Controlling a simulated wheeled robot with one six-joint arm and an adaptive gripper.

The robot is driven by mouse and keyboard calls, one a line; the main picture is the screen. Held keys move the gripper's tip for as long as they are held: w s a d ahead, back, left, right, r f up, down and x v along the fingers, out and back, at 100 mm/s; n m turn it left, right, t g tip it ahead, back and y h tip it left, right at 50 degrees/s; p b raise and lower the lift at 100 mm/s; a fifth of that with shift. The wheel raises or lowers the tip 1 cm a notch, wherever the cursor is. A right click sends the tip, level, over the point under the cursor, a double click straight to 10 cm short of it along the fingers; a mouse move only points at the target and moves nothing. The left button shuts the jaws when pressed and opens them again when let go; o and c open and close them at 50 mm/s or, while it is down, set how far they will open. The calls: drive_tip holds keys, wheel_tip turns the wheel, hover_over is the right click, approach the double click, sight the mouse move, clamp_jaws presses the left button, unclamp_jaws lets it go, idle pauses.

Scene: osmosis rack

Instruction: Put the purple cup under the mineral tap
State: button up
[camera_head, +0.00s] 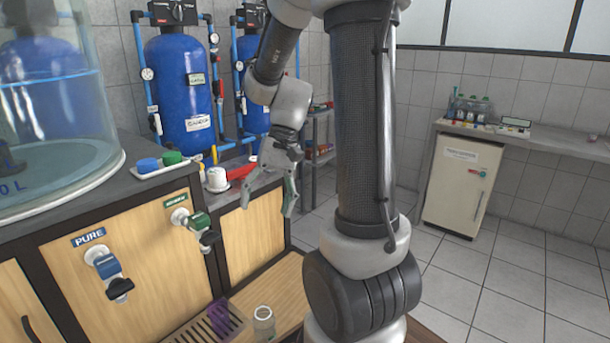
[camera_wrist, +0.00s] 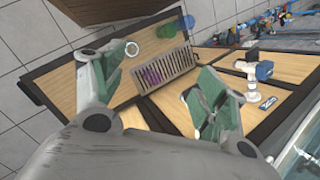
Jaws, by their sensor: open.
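The purple cup (camera_head: 222,316) stands on the slatted drip grate (camera_head: 196,329) low in front of the wooden cabinet; it also shows in the wrist view (camera_wrist: 153,76). The mineral tap (camera_head: 193,220), with a green handle, sticks out of the cabinet above that end of the grate. I cannot tell whether the cup is directly below its spout. My gripper (camera_head: 267,208) is open and empty, above and to the right of the cup. In the wrist view the cup appears between the open fingers (camera_wrist: 156,68), some distance beyond them.
A clear cup (camera_head: 263,323) stands on the wooden shelf right of the grate. The blue-handled pure tap (camera_head: 108,270) is left of the mineral tap. Green (camera_wrist: 166,31) and blue (camera_wrist: 187,21) cups stand beyond the grate. A large glass tank (camera_head: 60,165) sits on the counter.

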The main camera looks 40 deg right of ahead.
drive_tip(key=s+d+r+n+t+h, duration=0.3)
drive_tip(key=s+r+n+t+h, duration=0.2)
drive_tip(key=s+r, duration=0.4)
drive_tip(key=shift+s+t, duration=0.2)
drive_tip(key=shift+t, duration=0.4)
